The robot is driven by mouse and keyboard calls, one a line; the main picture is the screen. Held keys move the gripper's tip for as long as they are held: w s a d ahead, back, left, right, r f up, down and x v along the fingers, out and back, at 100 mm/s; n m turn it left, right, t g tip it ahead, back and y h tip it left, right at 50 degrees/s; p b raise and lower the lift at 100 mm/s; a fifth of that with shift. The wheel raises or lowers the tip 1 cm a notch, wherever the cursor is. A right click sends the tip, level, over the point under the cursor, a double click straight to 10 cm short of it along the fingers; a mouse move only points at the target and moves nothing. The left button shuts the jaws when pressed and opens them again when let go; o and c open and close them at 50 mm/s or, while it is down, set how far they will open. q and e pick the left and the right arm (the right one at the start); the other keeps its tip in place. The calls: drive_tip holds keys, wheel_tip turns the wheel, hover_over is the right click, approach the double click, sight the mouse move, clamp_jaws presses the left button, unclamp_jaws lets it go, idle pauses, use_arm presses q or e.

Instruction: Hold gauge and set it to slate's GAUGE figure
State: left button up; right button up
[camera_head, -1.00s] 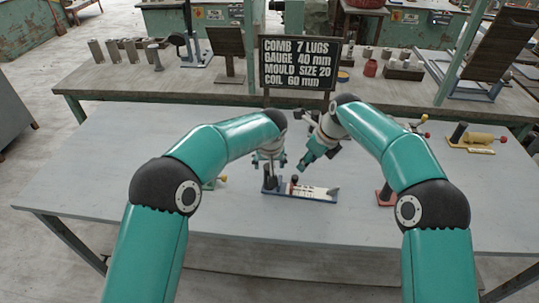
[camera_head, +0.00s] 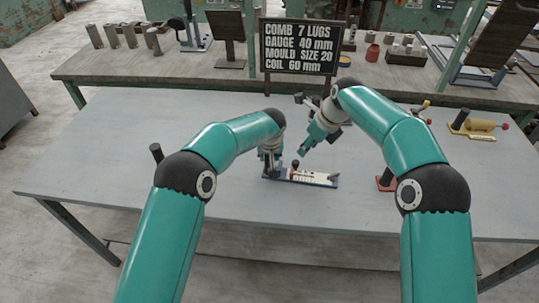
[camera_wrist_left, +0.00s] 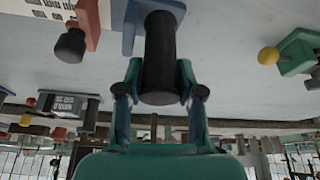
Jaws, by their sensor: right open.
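The gauge (camera_head: 316,179) lies on the grey table, with a blue base, a white scale strip and a black upright handle at its left end. A red slider with a black knob (camera_head: 295,163) sits near the handle; the knob also shows in the left wrist view (camera_wrist_left: 70,46). My left gripper (camera_head: 268,163) is at the handle; in the left wrist view its fingers (camera_wrist_left: 160,80) press both sides of the black handle (camera_wrist_left: 160,45). My right gripper (camera_head: 304,148) is open and empty, above and behind the slider. The slate (camera_head: 300,47) reads GAUGE 40 mm. The slider's reading is too small to tell.
A red-based tool (camera_head: 385,183) stands partly behind my right arm. A yellow tool (camera_head: 478,126) lies at the right. A green block with a yellow knob (camera_wrist_left: 295,55) shows in the left wrist view. The table front is clear.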

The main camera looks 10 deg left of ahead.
use_arm(q)
clamp_jaws()
use_arm(e)
drive_tip(key=shift+o, duration=0.3)
drive_tip(key=shift+o, duration=0.4)
